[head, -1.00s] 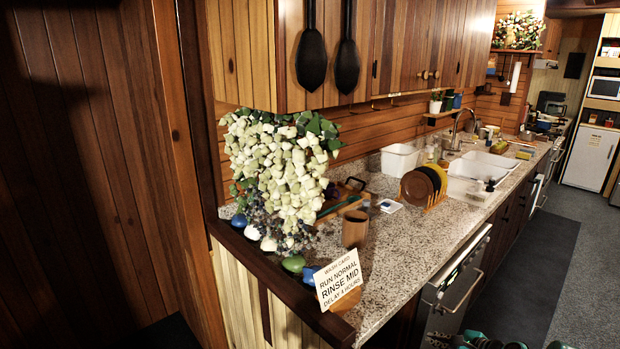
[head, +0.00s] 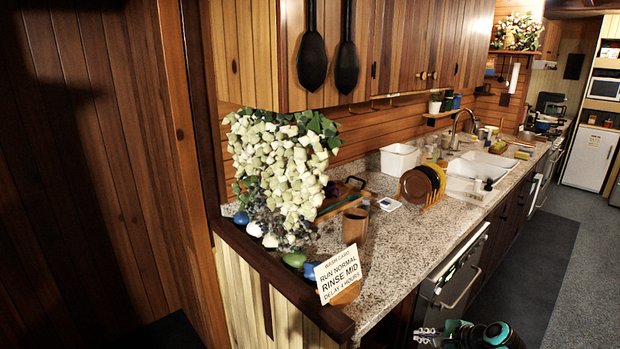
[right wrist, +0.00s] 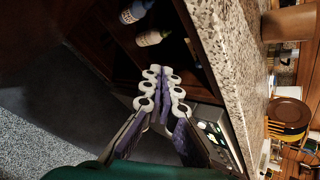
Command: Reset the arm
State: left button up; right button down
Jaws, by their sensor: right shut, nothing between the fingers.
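My right gripper (head: 424,334) shows at the bottom edge of the head view, in front of the dishwasher and below the counter's front edge. Its teal and dark arm parts are just right of it. In the right wrist view, its pale, ringed fingers (right wrist: 162,78) are together, with nothing seen between them. They appear beside a dark open shelf with bottles (right wrist: 148,37) under the counter. My left gripper is in neither current view.
The speckled counter (head: 385,265) holds a wash card (head: 338,274), a brown cup (head: 354,226), a plate rack (head: 422,186) and a plant (head: 285,175). The dishwasher (head: 450,285) is below. Floor with a dark mat (head: 535,275) is clear on the right.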

jog(key=s+a+r+n+g+h, duration=0.1)
jog(key=s+a+r+n, duration=0.3)
jog(key=s+a+n, duration=0.15)
jog(key=s+a+r+n+h, duration=0.2)
jog(key=s+a+r+n, duration=0.25)
jog(key=s, duration=0.25)
jog(key=s+a+n+h, duration=0.2)
jog(key=s+a+n, duration=0.1)
jog(key=s+n, duration=0.6)
jog(key=s, duration=0.4)
jog(key=shift+s+a+f, duration=0.15)
jog(key=shift+f, duration=0.25)
